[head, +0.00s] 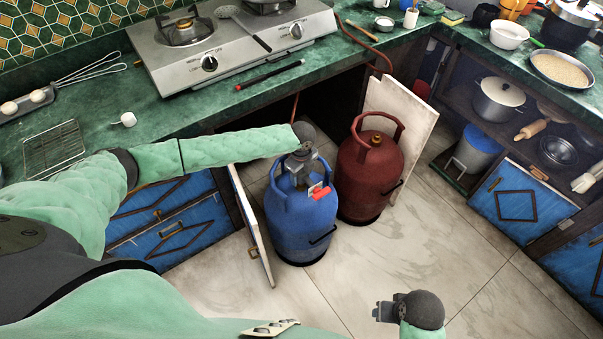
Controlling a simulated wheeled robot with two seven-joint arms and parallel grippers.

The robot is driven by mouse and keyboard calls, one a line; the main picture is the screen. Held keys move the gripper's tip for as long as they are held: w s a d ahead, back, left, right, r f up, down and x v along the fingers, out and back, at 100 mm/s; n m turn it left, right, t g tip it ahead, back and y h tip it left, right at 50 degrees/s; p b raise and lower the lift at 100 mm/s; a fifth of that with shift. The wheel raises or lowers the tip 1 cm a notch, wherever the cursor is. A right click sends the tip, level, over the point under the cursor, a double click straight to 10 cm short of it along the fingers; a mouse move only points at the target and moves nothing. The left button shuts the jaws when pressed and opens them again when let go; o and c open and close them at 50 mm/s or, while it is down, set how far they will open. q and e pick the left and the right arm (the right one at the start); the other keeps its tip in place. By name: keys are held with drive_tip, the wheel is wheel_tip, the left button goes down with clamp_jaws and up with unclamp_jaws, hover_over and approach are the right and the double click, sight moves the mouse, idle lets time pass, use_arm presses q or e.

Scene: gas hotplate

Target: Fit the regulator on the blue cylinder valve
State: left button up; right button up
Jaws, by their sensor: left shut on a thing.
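The blue cylinder (300,222) stands upright on the floor in front of the open cabinet. My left gripper (299,170) reaches down from above, inside the cylinder's top collar at the valve. It is shut on a small grey piece, which looks like the regulator; the gripper mostly hides it and the valve. I cannot tell whether the regulator is seated or just above the valve. A small red part (320,191) shows at the collar's right side. My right gripper (384,312) is low at the bottom of the view, away from the cylinder; its jaws are too small to read.
A red cylinder (369,178) stands close to the right of the blue one. A red hose (380,52) hangs from the green counter (190,112). The floor to the right is clear.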

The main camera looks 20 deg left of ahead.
use_arm(q)
drive_tip(key=shift+r+p, duration=0.1)
drive_tip(key=shift+p, duration=0.3)
drive_tip(key=shift+f, duration=0.95)
idle(1.5)
drive_tip(key=shift+w+f+p, duration=0.1)
drive_tip(key=shift+f+p, duration=0.15)
drive_tip(key=shift+p, duration=0.05)
idle(0.4)
drive_tip(key=shift+p, duration=0.3)
idle(0.7)
drive_tip(key=o, duration=1.7)
drive_tip(key=shift+f, duration=0.15)
drive_tip(key=shift+r+p, duration=3.2)
drive_tip(key=shift+r, duration=0.6)
